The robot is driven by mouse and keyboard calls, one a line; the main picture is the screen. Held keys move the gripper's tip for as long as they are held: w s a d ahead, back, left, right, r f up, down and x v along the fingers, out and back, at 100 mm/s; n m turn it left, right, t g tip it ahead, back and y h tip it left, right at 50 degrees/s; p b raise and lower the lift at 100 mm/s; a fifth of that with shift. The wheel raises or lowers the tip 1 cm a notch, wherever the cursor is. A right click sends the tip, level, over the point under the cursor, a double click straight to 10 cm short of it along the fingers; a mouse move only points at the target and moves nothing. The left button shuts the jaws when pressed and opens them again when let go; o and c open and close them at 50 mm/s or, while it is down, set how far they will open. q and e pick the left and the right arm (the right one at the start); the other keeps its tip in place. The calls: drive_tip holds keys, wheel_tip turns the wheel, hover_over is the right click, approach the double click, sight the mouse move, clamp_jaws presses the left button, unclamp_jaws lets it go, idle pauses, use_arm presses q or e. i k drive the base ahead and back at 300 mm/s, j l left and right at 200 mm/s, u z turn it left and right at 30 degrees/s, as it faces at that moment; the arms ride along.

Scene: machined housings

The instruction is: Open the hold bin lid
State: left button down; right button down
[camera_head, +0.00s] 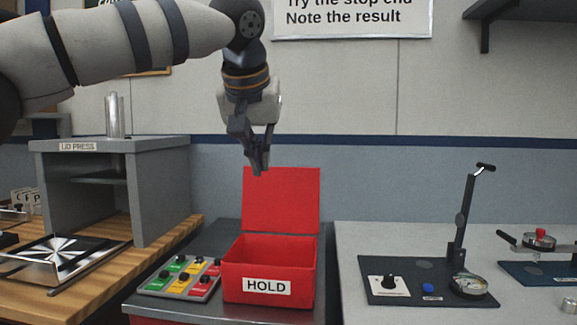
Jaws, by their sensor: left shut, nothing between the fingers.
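The red hold bin (232,287) stands on a dark grey bench top, with a white "HOLD" label on its front. Its red lid (290,200) stands upright at the back edge, and the bin's mouth is open. The part of the inside that shows is plain red; the bottom is hidden by the front wall. My left gripper (260,170) points down with its fingers together and empty. It appears in front of or above the lid's upper left corner; I cannot tell whether it touches the lid. My right gripper is not in view.
A tray of coloured buttons or knobs (181,278) sits just left of the bin. A grey "LID PRESS" stand (160,190) is on the wooden bench at left. A dark fixture with a tall post (465,220) and a dial stands on the right bench.

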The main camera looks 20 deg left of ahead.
sight(282, 200)
drive_tip(key=i+j, duration=0.15)
drive_tip(key=i, duration=0.25)
drive_tip(key=i+j, duration=0.15)
drive_tip(key=i, duration=0.2)
drive_tip(key=i+j, duration=0.2)
drive_tip(key=i, duration=0.2)
